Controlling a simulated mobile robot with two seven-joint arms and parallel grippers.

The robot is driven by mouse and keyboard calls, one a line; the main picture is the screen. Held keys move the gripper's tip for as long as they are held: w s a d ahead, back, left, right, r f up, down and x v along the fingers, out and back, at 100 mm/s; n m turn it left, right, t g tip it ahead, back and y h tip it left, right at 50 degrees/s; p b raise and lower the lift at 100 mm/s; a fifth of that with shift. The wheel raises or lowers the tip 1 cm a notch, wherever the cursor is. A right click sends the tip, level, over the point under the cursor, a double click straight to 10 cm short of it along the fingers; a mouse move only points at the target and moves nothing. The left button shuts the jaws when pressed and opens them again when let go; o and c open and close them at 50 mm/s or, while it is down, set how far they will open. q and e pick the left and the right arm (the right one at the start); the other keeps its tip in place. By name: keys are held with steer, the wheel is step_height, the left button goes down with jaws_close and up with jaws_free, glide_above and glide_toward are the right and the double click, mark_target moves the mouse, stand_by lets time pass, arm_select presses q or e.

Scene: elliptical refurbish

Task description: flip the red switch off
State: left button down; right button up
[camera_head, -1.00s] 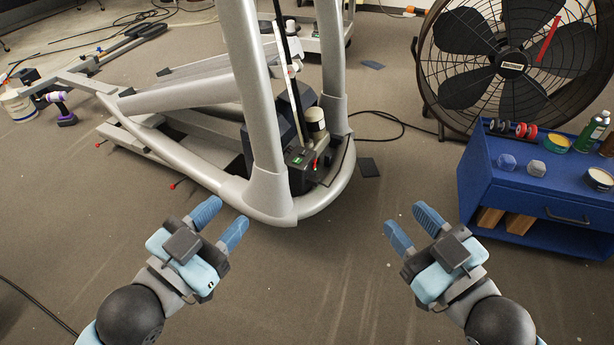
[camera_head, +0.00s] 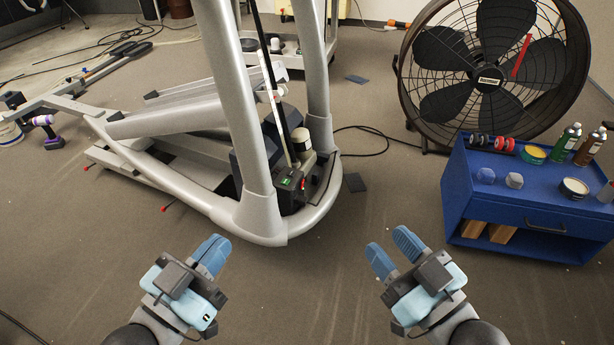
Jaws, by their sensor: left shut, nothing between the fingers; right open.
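The red switch (camera_head: 303,183) is a small red part on the black box (camera_head: 290,190) low between the uprights of the grey elliptical machine (camera_head: 262,215). A green light shows beside it. The switch is too small to tell its position. My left gripper (camera_head: 212,252) is shut and empty, in front of the machine's base and lower left of the switch. My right gripper (camera_head: 390,245) is open and empty, lower right of the switch. Both grippers are well apart from the machine.
A blue cart (camera_head: 480,205) with dumbbells, cans and bottles stands at the right. A large black fan (camera_head: 490,80) is behind it.

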arm_select(q)
steer(key=r+n+p, duration=0.1)
steer(key=s+r+n+p, duration=0.1)
steer(key=r+p, duration=0.1)
steer(key=s+r+n+p, duration=0.1)
steer(key=r+p, duration=0.1)
steer(key=shift+d+t+y, duration=0.3)
steer(key=shift+t, duration=0.1)
arm_select(e)
steer(key=r+m, duration=0.1)
steer(key=s+r+m, duration=0.1)
steer(key=r, duration=0.1)
steer(key=s+r+m, duration=0.1)
steer(key=r, duration=0.1)
steer(key=shift+a+t+h, duration=0.3)
steer(key=shift+t, duration=0.1)
arm_select(q)
steer(key=shift+d, duration=0.15)
arm_select(e)
steer(key=shift+d, duration=0.1)
